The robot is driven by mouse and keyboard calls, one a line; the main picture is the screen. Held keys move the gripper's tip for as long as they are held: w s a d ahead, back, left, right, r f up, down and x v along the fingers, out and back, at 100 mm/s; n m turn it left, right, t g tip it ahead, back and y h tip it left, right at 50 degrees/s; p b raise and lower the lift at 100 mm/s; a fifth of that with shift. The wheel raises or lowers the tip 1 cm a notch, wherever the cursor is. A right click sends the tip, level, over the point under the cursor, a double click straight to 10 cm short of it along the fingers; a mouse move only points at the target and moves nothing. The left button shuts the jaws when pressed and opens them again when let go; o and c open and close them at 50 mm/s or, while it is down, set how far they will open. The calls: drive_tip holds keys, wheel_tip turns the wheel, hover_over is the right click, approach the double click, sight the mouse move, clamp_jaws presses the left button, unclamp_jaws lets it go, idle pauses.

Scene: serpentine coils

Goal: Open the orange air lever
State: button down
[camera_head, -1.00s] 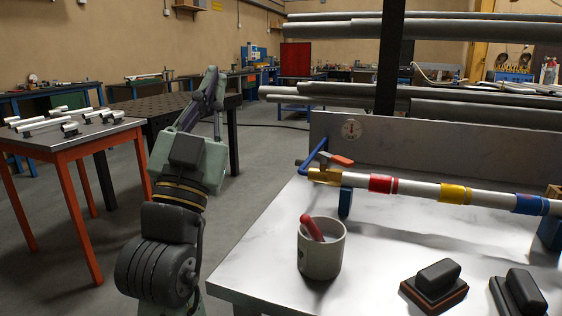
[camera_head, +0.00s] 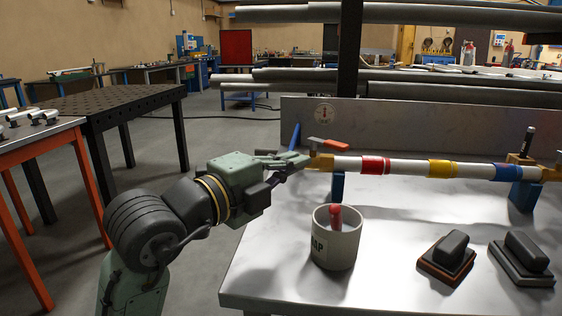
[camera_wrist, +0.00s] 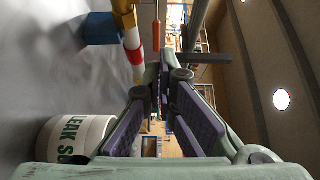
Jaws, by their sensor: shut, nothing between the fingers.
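The orange lever (camera_head: 329,144) lies nearly level above a brass fitting (camera_head: 321,163) at the left end of a white pipe (camera_head: 405,168). My gripper (camera_head: 296,160) is just left of the fitting, reaching in from the left, its fingers shut and empty. In the wrist view my fingertips (camera_wrist: 164,62) point ahead, and the narrow orange lever (camera_wrist: 156,45) shows just beyond and beside them. The pipe with its red band (camera_wrist: 136,55) is left of the fingers there. I cannot tell whether the fingertips touch the lever or fitting.
A white cup (camera_head: 336,247) with a red-handled item stands below and right of my gripper; it also shows in the wrist view (camera_wrist: 70,140). A blue tube (camera_head: 295,135) rises behind my gripper. Two dark blocks (camera_head: 448,255) (camera_head: 522,258) sit front right. A back panel (camera_head: 420,130) stands behind the pipe.

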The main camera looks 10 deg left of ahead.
sight(327, 147)
drive_tip(key=p+x, duration=0.2)
drive_tip(key=x, duration=0.8)
